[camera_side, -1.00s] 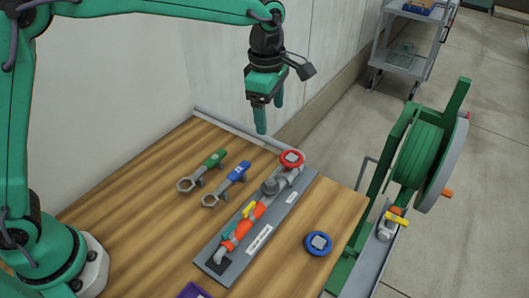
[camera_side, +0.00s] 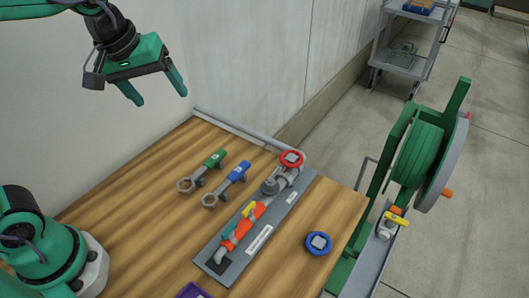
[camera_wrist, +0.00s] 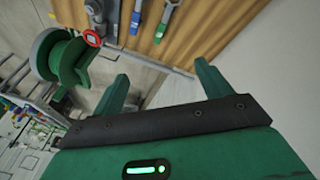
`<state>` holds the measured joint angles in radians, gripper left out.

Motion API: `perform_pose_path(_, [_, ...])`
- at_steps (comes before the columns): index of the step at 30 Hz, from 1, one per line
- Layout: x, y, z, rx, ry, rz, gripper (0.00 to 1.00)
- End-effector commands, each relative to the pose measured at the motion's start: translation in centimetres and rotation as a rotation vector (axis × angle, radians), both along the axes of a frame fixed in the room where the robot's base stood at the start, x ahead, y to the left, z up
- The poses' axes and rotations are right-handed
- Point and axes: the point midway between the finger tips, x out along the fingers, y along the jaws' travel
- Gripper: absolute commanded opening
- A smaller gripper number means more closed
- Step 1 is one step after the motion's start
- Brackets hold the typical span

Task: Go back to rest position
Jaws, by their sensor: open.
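My gripper (camera_side: 159,92) is at the upper left of the side view, in the air above the far left part of the wooden bench (camera_side: 150,168). Its two green fingers are apart with nothing between them. In the wrist view my gripper (camera_wrist: 160,85) also shows spread, empty fingers. My green base stands at the lower left of the side view. The fingers touch nothing on the bench.
On the bench lie a green-handled wrench (camera_side: 207,168), a blue-handled wrench (camera_side: 231,181), a grey plate (camera_side: 282,219) with pipework and a red handwheel (camera_side: 291,159), and a blue handwheel (camera_side: 318,243). A green hose reel (camera_side: 418,152) stands right. A wall rises behind.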

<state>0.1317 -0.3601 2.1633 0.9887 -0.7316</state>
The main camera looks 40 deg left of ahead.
Motion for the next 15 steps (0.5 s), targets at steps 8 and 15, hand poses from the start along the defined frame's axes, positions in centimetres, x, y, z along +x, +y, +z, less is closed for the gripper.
perform_pose_path(8, [-5.1,2.6,-1.1,0.141,-0.094,-0.289,0.77])
perform_pose_path(15, [-8.0,3.8,-2.5,0.252,-0.143,-0.478,0.77])
